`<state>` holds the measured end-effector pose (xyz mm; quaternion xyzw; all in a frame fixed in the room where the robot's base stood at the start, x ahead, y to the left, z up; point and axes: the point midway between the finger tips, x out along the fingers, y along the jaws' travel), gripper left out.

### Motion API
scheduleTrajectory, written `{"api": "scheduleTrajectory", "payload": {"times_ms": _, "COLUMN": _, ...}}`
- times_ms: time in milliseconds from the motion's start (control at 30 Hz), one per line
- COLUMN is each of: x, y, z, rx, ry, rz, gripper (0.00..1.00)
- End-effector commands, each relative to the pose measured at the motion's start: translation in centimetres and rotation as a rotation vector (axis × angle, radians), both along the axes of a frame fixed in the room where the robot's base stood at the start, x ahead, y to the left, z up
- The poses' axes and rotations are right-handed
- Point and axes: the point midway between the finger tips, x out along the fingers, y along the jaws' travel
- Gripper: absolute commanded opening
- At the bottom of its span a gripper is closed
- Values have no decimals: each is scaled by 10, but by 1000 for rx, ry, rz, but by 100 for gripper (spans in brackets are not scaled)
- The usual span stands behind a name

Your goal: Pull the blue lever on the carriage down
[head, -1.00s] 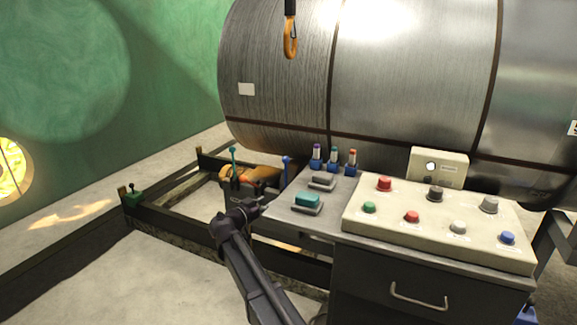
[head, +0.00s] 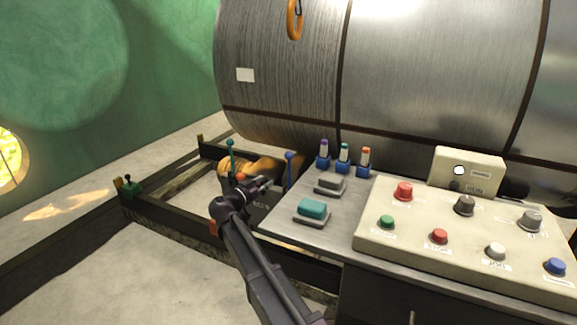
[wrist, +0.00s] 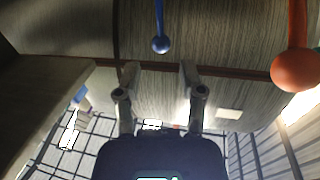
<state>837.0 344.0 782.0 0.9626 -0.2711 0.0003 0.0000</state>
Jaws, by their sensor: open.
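The blue lever (head: 289,157) stands upright with a round knob on the dark carriage (head: 263,202), left of the console. In the wrist view the blue lever (wrist: 160,44) lies just beyond the fingertips, roughly centred between them, with its knob towards the gripper. My gripper (head: 268,183) is open and empty, a little left of the blue lever in the head view. Its two fingers also show spread apart in the wrist view (wrist: 160,72). My arm and gripper hide part of the carriage.
A teal lever (head: 230,144) and a red knob (head: 240,177) are left of the blue lever; a red-orange knob (wrist: 296,70) is right in the wrist view. The grey console (head: 335,205) is right of my arm. A large metal cylinder (head: 290,80) stands behind. An orange hook (head: 294,20) hangs above.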

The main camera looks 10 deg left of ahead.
Motion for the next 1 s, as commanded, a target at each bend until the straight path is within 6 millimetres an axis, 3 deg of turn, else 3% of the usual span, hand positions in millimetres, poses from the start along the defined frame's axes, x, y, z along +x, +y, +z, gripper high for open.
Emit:
{"api": "scheduleTrajectory", "payload": {"times_ms": 467, "x": 6, "y": -3, "z": 0, "rx": 0, "ry": 0, "rz": 0, "gripper": 51}}
{"api": "scheduleTrajectory", "payload": {"times_ms": 667, "x": 22, "y": -12, "z": 0, "rx": 0, "ry": 0, "rz": -1, "gripper": 51}}
{"api": "scheduleTrajectory", "payload": {"times_ms": 1000, "x": 66, "y": -38, "z": 0, "rx": 1, "ry": 1, "rz": -1, "gripper": 51}}
